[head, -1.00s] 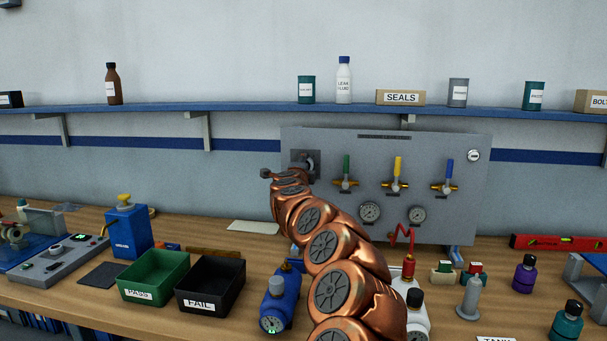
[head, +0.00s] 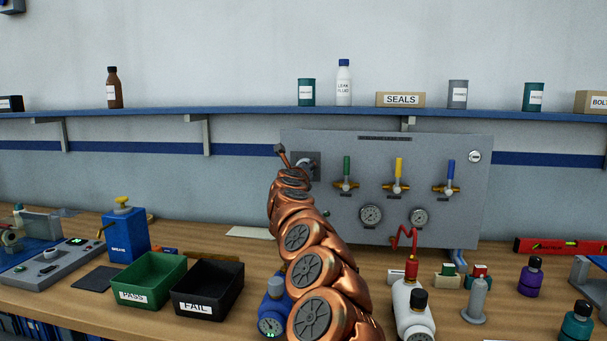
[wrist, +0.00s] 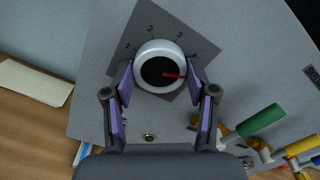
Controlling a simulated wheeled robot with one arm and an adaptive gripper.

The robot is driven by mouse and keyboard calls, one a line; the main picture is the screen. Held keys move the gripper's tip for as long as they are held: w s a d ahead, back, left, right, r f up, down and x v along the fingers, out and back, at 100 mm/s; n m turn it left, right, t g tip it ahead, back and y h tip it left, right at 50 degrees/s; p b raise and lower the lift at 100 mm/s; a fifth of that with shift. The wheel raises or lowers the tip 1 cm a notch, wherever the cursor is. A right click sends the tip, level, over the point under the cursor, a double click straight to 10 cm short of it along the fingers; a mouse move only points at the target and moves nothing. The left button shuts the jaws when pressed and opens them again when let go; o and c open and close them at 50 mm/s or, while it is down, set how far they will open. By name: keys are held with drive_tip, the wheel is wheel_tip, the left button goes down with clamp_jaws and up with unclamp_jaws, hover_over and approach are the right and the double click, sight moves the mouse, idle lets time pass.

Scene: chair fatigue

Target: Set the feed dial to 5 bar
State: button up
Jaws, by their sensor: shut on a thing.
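The feed dial (wrist: 160,67) is a round knob with a white rim and black face, set on a grey square plate. In the wrist view its red pointer points right and slightly down, just below the 4; the numerals 1 to 4 show around it, and no 5 is visible. My gripper (wrist: 166,82) has its purple-padded fingers on either side of the knob, shut on it. In the head view the dial plate (head: 306,166) is at the panel's upper left, partly behind my copper arm, and the grip is hidden there.
The grey panel (head: 400,150) also carries green (head: 347,165), yellow (head: 398,167) and blue (head: 451,172) valve levers and two gauges below. On the bench, green (head: 150,275) and black (head: 208,285) bins, a blue device and white bottle stand around my arm.

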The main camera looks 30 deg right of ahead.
drive_tip(key=m, duration=0.4)
drive_tip(key=shift+f+b, duration=0.15)
drive_tip(key=shift+b, duration=0.25)
drive_tip(key=shift+m, duration=0.3)
drive_tip(key=o, duration=1.2)
drive_tip(key=shift+c, duration=0.2)
